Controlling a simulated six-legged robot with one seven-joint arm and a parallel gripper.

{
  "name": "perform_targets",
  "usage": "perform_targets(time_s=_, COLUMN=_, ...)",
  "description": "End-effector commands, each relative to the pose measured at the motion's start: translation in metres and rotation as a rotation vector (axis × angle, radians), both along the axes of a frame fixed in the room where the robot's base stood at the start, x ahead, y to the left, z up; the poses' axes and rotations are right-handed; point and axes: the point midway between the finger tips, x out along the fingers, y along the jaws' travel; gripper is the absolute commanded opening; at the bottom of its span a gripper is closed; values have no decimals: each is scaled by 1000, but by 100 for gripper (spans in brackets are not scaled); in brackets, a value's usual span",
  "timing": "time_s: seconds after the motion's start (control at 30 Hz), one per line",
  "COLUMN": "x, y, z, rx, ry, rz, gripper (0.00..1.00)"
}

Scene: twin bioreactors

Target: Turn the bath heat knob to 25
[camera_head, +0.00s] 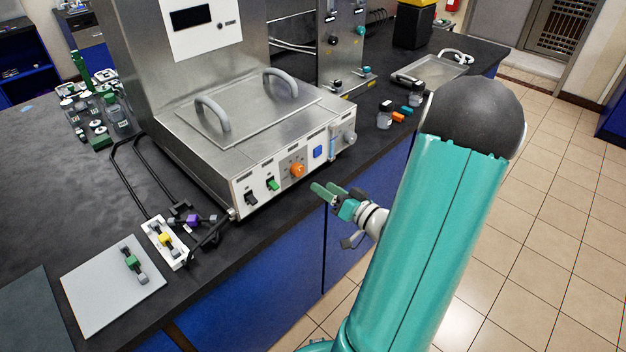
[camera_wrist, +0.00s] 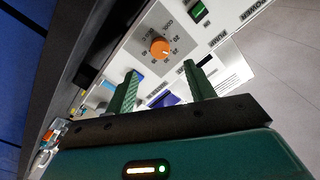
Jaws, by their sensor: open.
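The bath heat knob is an orange round knob (camera_head: 297,169) on the white front panel of the steel bath unit. It also shows in the wrist view (camera_wrist: 160,47), with a printed number scale around it; its exact setting is too small to read surely. My gripper (camera_head: 328,192) is in front of the panel, a little to the right of and below the knob in the head view. In the wrist view its two green fingers (camera_wrist: 161,90) are spread apart, with nothing between them. The knob lies beyond the fingertips, apart from them.
The panel also has a green switch (camera_head: 273,184), a black switch (camera_head: 251,198) and a blue button (camera_head: 318,152). A small rack with coloured clamps (camera_head: 165,241) and a grey plate (camera_head: 112,284) lie on the dark bench to the left. Tiled floor is open at right.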

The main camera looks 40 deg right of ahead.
Motion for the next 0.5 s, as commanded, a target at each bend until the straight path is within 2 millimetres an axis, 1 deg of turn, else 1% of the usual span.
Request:
perform_targets(time_s=0.03, x=-12, y=-2, z=0, rx=0, ry=1, rz=-4, gripper=54)
perform_targets(time_s=0.2, x=-41, y=-2, z=0, rx=0, ry=1, rz=-3, gripper=54)
perform_targets(time_s=0.33, x=-52, y=-2, z=0, rx=0, ry=1, rz=-1, gripper=54)
perform_targets(time_s=0.5, x=-54, y=-2, z=0, rx=0, ry=0, rz=0, gripper=54)
